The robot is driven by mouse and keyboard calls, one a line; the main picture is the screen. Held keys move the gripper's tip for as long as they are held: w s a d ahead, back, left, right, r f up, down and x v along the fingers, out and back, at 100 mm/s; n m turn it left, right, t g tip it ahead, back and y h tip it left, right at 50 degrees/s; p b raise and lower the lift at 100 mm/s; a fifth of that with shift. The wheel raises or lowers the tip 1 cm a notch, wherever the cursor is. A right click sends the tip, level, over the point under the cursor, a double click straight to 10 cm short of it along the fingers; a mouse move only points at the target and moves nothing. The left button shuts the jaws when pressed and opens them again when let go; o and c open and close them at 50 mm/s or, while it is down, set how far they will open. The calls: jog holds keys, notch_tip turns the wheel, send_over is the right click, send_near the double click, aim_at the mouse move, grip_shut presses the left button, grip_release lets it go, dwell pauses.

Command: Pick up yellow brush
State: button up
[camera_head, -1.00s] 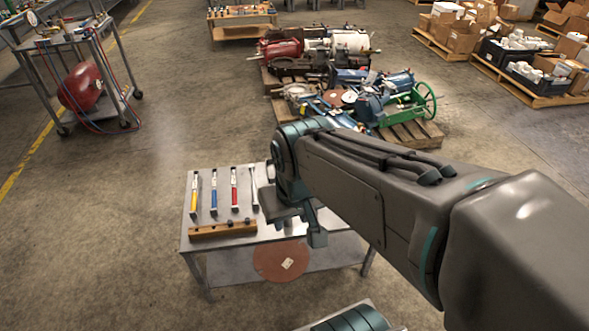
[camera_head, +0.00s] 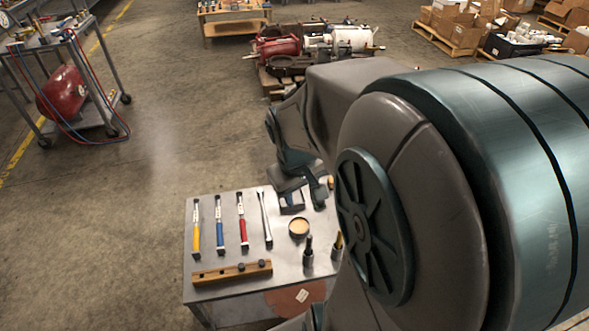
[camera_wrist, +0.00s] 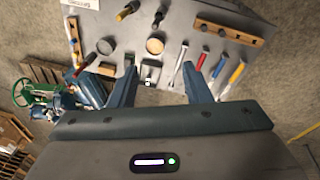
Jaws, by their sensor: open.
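A yellow-handled tool (camera_head: 195,228) lies at the left end of a row on the grey table (camera_head: 222,290); it also shows in the wrist view (camera_wrist: 236,73). A dark upright item with a yellow part (camera_head: 338,246) stands at the table's right, partly behind my arm; it shows at the top of the wrist view (camera_wrist: 127,10). I cannot tell which of the two is the brush. My gripper (camera_head: 303,197) is over the table's far edge, apart from both. In the wrist view its fingers (camera_wrist: 162,82) are spread and empty.
Blue (camera_head: 220,228) and red (camera_head: 242,225) handled tools and a silver wrench (camera_head: 265,218) lie beside the yellow one. A wooden block (camera_head: 232,272), a round tan-topped tin (camera_head: 299,227) and a dark cup (camera_head: 308,254) stand nearby. Floor left of the table is clear.

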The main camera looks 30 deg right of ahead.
jog(key=d+f+b, duration=0.2)
jog(key=d+f, duration=0.3)
jog(key=f, duration=0.3)
jog(key=w+d+f+n+g+y+b, duration=0.1)
jog(key=d+f, duration=0.3)
jog(key=f, duration=0.5)
jog(key=w+d+f+n+b, duration=0.1)
jog(key=d+f+b, duration=0.2)
jog(key=d+f, duration=0.2)
jog(key=shift+w+d+f+y, duration=0.1)
jog(key=shift+d+f+y, duration=0.1)
jog(key=shift+f, duration=0.75)
jog(key=shift+w+d+f+y, duration=0.1)
jog(key=shift+d+f, duration=0.05)
jog(key=shift+f, duration=0.75)
jog(key=shift+s+d+f+b, duration=0.15)
jog(key=shift+f+b, duration=0.4)
jog(key=shift+f, duration=0.9)
jog(key=shift+s+d+f+b, duration=0.15)
jog(key=shift+f+b, duration=0.4)
jog(key=shift+f, duration=0.9)
jog(key=shift+w, duration=0.1)
grip_shut()
